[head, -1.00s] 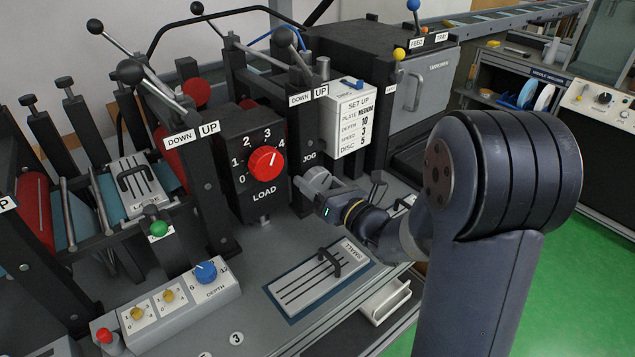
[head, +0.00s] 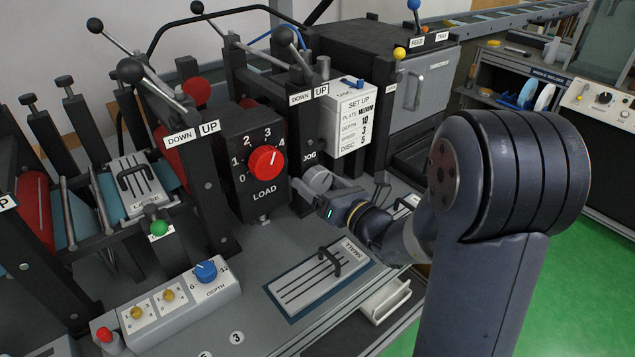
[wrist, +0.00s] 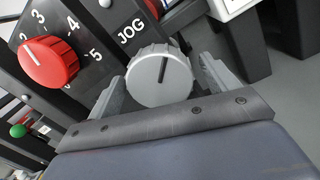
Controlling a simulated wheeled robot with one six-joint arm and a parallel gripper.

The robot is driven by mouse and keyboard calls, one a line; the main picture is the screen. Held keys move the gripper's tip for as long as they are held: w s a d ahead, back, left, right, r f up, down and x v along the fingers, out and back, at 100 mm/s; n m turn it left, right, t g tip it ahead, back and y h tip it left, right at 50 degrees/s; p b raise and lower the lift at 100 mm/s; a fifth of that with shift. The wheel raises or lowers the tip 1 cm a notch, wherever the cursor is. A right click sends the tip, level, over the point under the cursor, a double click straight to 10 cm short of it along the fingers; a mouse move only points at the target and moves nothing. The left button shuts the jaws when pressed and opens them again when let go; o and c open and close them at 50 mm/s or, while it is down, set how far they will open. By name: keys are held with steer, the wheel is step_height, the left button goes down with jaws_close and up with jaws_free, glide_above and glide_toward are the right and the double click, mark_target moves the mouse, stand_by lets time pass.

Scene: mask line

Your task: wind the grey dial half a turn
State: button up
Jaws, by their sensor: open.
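The grey dial (wrist: 160,78), a ribbed round knob with a black pointer line, sits beside the JOG label in the wrist view. In the head view the grey dial (head: 317,179) shows partly, behind my gripper's fingers. My gripper (wrist: 158,85) is open, with one finger on each side of the dial. In the wrist view the left finger is close to the dial's edge and the right finger lies a little off it; I cannot tell if either touches. My gripper (head: 322,190) reaches the dial from the lower right in the head view.
A red LOAD dial (head: 266,162) sits on the black panel left of the grey dial. A white set-up card (head: 354,122) stands above right. A blue depth dial (head: 206,271) and a plate marked SMALL (head: 318,276) lie lower down. Black posts stand close around the panel.

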steer(key=v, duration=1)
steer(key=shift+b, duration=0.3)
